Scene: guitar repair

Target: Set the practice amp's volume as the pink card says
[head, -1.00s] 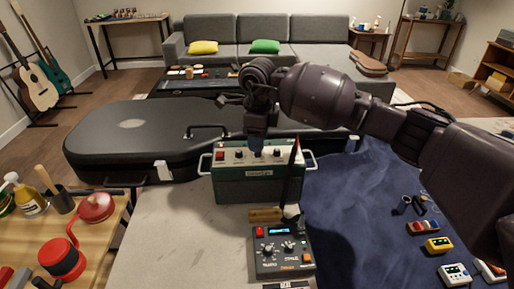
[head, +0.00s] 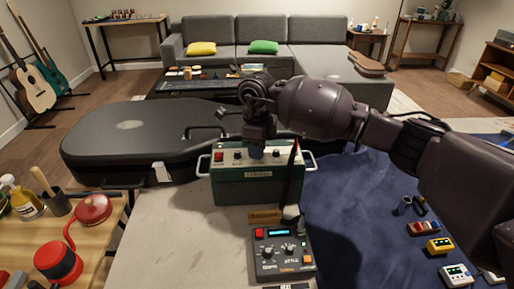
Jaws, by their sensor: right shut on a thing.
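The practice amp (head: 255,187), a green box with a pale top panel and side handles, stands on the grey worktop. Its panel carries a red switch (head: 218,157) at the left and dark knobs, one (head: 238,154) left of my gripper. My right gripper (head: 257,153) points down at the middle of this panel, shut on a knob there. Its fingers hide that knob and its setting. I cannot make out a pink card. My left gripper is out of view.
A dark pedal box (head: 283,255) and a dark upright tool with a red tip (head: 293,175) stand in front of the amp. A black guitar case (head: 130,145) lies behind and left. Small devices (head: 440,246) lie on the blue cloth (head: 350,215) at right.

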